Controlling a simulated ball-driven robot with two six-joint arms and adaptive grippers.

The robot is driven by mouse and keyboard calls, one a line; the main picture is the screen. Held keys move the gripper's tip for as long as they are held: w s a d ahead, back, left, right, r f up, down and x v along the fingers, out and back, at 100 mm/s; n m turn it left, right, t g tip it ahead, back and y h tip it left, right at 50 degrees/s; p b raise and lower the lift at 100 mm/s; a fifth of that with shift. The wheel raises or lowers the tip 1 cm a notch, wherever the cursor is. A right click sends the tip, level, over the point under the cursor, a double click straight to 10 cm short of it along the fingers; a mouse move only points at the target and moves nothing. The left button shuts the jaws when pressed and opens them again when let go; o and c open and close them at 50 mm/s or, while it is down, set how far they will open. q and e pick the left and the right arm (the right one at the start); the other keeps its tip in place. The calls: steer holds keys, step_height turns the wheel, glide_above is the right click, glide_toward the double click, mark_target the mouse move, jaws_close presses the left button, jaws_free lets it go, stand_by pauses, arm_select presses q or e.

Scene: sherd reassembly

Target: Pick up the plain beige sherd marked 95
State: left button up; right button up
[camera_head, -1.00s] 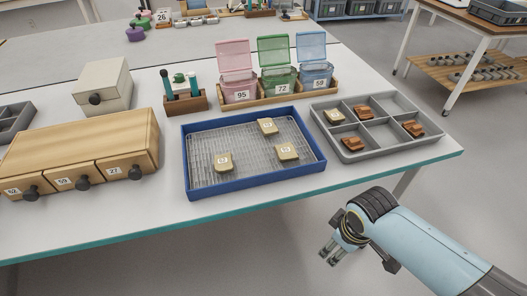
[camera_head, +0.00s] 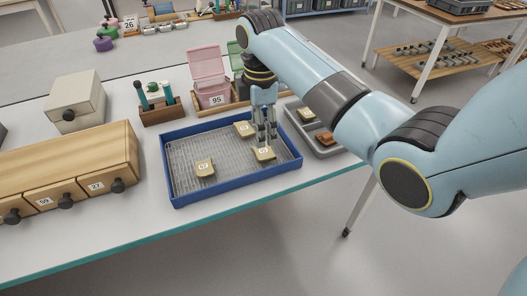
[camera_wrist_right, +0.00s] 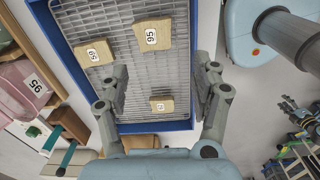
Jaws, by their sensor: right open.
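The plain beige sherd marked 95 (camera_head: 264,153) lies in the blue-rimmed tray (camera_head: 236,192), at its right front. It also shows at the top of the right wrist view (camera_wrist_right: 152,36). My right gripper (camera_head: 266,138) points down above the tray, its fingertips close to that sherd in the head view. In the right wrist view the right gripper (camera_wrist_right: 164,72) is open with nothing between its fingers. Whether it touches the sherd I cannot tell. What looks like my left gripper (camera_wrist_right: 292,112) is small at the right edge of the wrist view, its jaws unclear.
Two other beige sherds lie in the tray, one marked 59 (camera_wrist_right: 95,53) and one at the left (camera_head: 204,168). Behind the tray stands a pink bin marked 95 (camera_head: 212,90). A grey compartment tray (camera_head: 303,131) is at the right, partly hidden by my arm.

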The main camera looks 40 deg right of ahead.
mark_target(260, 153)
steer(key=shift+n, duration=0.5)
steer(key=f, duration=0.3)
steer(key=f+b, duration=0.1)
steer(key=f, duration=0.2)
steer(key=w+f, duration=0.1)
steer(key=f, duration=0.2)
steer(key=shift+d+f, duration=0.1)
steer(key=shift+f, duration=0.25)
steer(key=c, duration=1)
steer(key=shift+r, duration=0.1)
